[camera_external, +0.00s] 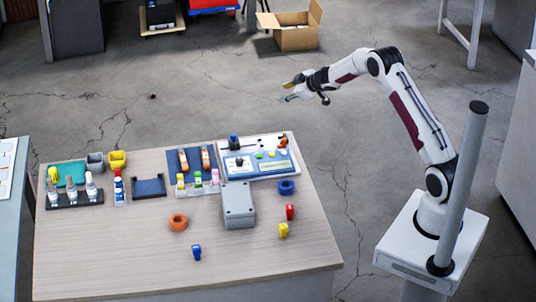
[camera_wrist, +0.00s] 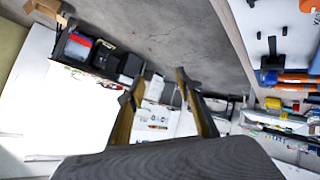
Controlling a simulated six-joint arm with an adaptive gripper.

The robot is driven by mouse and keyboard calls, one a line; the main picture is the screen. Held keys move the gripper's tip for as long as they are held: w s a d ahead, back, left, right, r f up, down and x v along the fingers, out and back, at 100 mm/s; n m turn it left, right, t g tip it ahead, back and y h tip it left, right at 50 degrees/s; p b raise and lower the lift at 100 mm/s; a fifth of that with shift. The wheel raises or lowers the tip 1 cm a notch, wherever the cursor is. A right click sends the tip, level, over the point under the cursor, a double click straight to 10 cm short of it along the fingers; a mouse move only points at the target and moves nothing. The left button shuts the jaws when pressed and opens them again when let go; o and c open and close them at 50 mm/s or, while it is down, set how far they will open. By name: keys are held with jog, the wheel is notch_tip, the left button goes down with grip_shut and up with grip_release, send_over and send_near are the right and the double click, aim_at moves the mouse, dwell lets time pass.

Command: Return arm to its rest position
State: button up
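My arm reaches up and to the left from its white pedestal at the right of the external view. My gripper (camera_external: 288,92) is raised in the air beyond the table's back right edge, well clear of everything on the table. In the wrist view the two fingers of my gripper (camera_wrist: 160,90) stand apart with nothing between them. The gripper is open and empty. The wrist camera looks across the room, which appears tilted.
The wooden table (camera_external: 110,255) holds a grey box (camera_external: 238,205), a blue ring (camera_external: 287,187), an orange ring (camera_external: 179,222), bottles in a dark rack (camera_external: 75,201) and small coloured parts. A grey post (camera_external: 465,180) stands beside my arm. A cardboard box (camera_external: 295,38) lies on the floor behind.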

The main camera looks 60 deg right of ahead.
jog(key=s+a+r+m+g+h, duration=0.1)
jog(key=s+a+r+m+g, duration=0.15)
jog(key=s+r, duration=0.45)
jog(key=s+a+r+m+g+h, duration=0.1)
jog(key=s+a+r+g, duration=0.25)
jog(key=s, duration=0.85)
jog(key=s+a+r+y, duration=0.1)
jog(key=s+a+r, duration=0.2)
jog(key=s+a, duration=0.6)
jog(key=s+a+r+t+y, duration=0.1)
jog(key=s+a+r, duration=0.3)
jog(key=s+a, duration=0.4)
jog(key=s+a+r+y, duration=0.2)
jog(key=s+a+r, duration=0.2)
jog(key=s+a, duration=0.5)
jog(key=s, duration=0.8)
jog(key=shift+a+y, duration=0.3)
jog(key=shift+c, duration=0.2)
dwell(0.8)
